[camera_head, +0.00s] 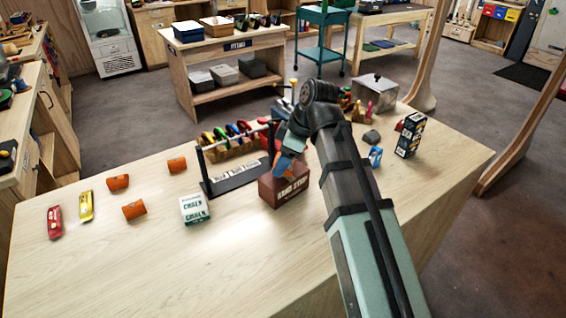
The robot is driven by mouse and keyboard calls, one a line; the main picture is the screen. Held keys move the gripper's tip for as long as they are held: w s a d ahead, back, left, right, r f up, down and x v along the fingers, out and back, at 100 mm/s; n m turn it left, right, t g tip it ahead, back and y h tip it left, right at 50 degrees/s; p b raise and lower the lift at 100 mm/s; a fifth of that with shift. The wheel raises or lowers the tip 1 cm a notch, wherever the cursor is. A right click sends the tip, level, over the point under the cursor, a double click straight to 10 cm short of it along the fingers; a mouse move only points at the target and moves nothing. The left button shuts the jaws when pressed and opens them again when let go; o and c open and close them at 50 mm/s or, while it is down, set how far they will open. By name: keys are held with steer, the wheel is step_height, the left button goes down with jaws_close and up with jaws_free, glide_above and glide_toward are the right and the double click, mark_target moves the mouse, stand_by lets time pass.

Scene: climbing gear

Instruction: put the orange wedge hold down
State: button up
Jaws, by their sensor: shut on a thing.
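My gripper (291,146) points down over the middle of the table, partly hidden by my own arm. It is shut on a small orange thing (286,166), which looks like the orange wedge hold; only part of it shows. The orange piece is just above or at the top of a brown lettered box (284,190). I cannot tell whether they touch.
A rack (236,178) with coloured gear stands left of the gripper. A white chalk box (194,208), several orange rounded pieces (134,210), and red (55,222) and yellow (86,206) items lie further left. A dark box (409,135) stands right. The table's front left is clear.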

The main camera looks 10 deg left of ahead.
steer(key=shift+f, duration=0.65)
steer(key=shift+f, duration=0.1)
steer(key=o, duration=1.1)
steer(key=v, duration=1.2)
